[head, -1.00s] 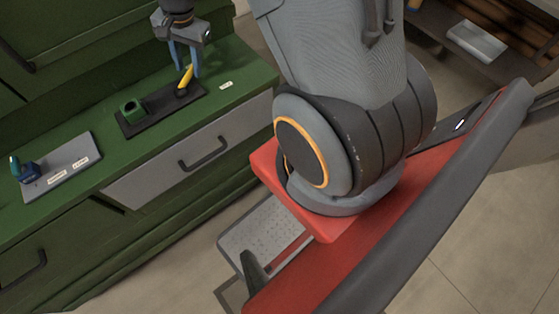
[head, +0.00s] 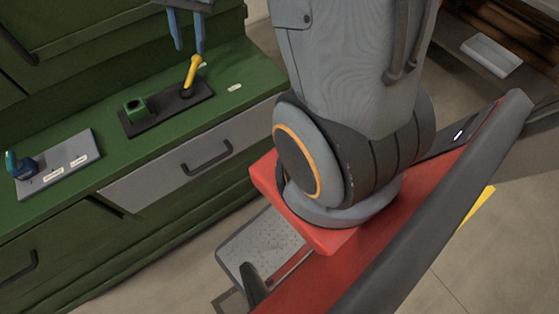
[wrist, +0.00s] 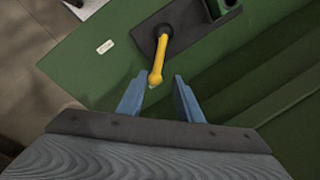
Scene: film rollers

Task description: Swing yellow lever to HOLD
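The yellow lever (head: 193,72) stands on a dark base plate (head: 152,119) on the green counter and leans up and to the right in the head view. In the wrist view the yellow lever (wrist: 159,62) points toward my gripper. My gripper (head: 189,48) is above the counter, its two blue fingers pointing down. In the wrist view my gripper (wrist: 156,90) is open, with the lever's tip in line with the gap between the fingers. Nothing is held. A small pale label (head: 235,87) lies on the counter right of the plate; its text is too small to read.
A green block with a hole (head: 135,109) sits on the same plate, left of the lever. A grey plate (head: 60,165) with pale labels and a blue-teal part (head: 22,166) is farther left. A grey drawer front with a dark handle (head: 206,156) is below the counter edge.

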